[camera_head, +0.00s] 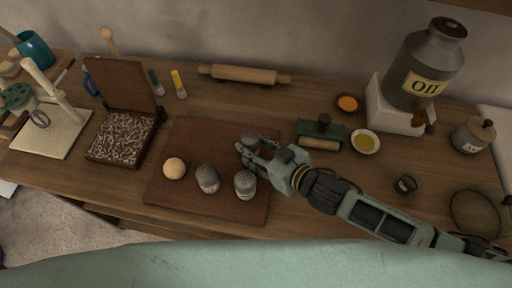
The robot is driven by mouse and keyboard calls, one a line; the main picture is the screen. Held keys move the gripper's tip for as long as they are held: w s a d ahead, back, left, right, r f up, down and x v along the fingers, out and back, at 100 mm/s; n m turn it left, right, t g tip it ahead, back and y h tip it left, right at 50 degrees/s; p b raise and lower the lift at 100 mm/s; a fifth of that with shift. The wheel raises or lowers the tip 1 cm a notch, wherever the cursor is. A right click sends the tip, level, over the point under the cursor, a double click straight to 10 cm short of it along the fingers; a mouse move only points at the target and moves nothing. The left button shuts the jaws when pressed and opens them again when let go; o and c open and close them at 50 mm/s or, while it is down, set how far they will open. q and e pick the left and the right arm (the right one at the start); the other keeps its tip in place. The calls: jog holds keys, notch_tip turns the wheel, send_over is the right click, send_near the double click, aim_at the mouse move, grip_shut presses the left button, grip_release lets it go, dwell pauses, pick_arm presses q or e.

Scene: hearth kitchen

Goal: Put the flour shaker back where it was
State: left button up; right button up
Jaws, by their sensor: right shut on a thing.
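My right gripper (254,152) reaches in from the right over the dark brown board (187,140). It is shut on a grey shaker (250,139) at the board's back right part; the fingers partly hide it. Whether the shaker touches the board I cannot tell. Two similar grey shakers, a left one (207,178) and a right one (245,184), stand upright near the board's front. Their labels are too small to read, so I cannot tell by label which one holds flour. My left gripper is not in view.
A pale dough ball (174,168) sits on the board's left. An open box (122,136) stands left of it. A rolling pin (244,74) lies behind.

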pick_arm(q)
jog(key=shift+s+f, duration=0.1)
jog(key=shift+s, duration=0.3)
pick_arm(e)
jog(key=shift+f, duration=0.15)
jog(key=o, duration=1)
jog(key=shift+f, duration=0.1)
jog(key=shift+c, duration=0.2)
jog(key=shift+r, duration=0.25)
jog(key=shift+s+d, duration=0.2)
jog(key=shift+s, duration=0.05)
pick_arm(q)
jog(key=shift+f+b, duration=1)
jog(key=shift+b, duration=0.15)
pick_arm(e)
jog(key=v, duration=1.1)
jog(key=shift+s, duration=0.2)
jog(key=shift+r, duration=0.1)
